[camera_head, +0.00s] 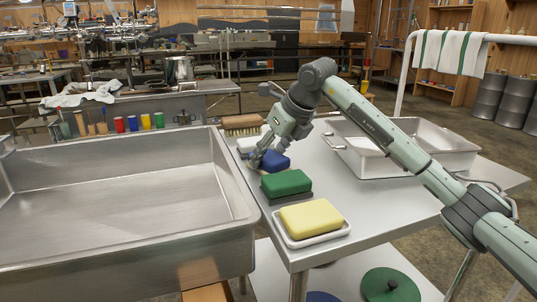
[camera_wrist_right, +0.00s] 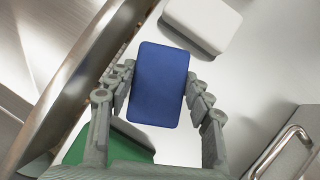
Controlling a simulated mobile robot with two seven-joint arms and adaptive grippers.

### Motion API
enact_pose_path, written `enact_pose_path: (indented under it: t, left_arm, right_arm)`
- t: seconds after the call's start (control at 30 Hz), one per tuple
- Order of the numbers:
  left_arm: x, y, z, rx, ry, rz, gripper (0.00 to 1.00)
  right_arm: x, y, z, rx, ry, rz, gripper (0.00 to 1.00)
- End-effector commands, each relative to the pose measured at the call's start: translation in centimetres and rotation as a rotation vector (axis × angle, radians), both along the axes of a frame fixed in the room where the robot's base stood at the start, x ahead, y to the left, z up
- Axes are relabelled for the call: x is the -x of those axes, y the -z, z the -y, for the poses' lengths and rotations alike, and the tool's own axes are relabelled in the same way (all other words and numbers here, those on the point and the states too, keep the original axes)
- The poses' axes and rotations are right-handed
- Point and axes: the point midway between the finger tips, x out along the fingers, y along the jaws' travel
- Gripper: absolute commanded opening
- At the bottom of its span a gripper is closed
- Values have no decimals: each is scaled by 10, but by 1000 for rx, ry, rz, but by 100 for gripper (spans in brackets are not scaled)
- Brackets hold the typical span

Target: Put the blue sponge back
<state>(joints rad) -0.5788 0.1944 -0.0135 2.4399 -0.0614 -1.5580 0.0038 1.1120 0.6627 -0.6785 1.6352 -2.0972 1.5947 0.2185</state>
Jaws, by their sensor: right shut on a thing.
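The blue sponge (camera_head: 276,161) is between the fingers of my right gripper (camera_head: 264,155), over the steel table beside the sink. In the right wrist view the blue sponge (camera_wrist_right: 159,85) sits between both fingers of my right gripper (camera_wrist_right: 160,92), which is shut on it. Whether its underside touches anything is hidden. A white block (camera_wrist_right: 204,22) lies just beyond it and a green sponge (camera_wrist_right: 118,142) on the near side. In the head view the green sponge (camera_head: 286,183) rests on a dark holder. My left gripper is not in view.
A yellow sponge (camera_head: 311,218) sits on a white dish at the table's front. A wooden brush (camera_head: 241,125) lies at the back. The deep sink (camera_head: 243,208) borders the left; a steel tub (camera_head: 436,163) stands at right. Bare table (camera_head: 345,200) lies between.

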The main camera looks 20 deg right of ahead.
Motion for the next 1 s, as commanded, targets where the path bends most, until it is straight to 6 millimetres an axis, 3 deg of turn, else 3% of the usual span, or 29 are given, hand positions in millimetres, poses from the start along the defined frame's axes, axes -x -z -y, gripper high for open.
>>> enact_pose_path:
  t: [0.23, 0.27, 0.4, 0.77, 1.0]
  left_arm:
    - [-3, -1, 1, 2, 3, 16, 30]
    - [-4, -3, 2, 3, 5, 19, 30]
    - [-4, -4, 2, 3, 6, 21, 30]
    - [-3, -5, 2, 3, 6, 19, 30]
    - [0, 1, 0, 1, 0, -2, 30]
  right_arm:
    - [0, 4, 0, 0, 0, -1, 28]
    - [0, 3, 0, 0, 0, -1, 53]
    - [0, 3, 0, 0, 0, -1, 71]
    - [0, 0, 0, 0, -1, -1, 71]
    - [17, -31, 9, 2, 1, 4, 71]
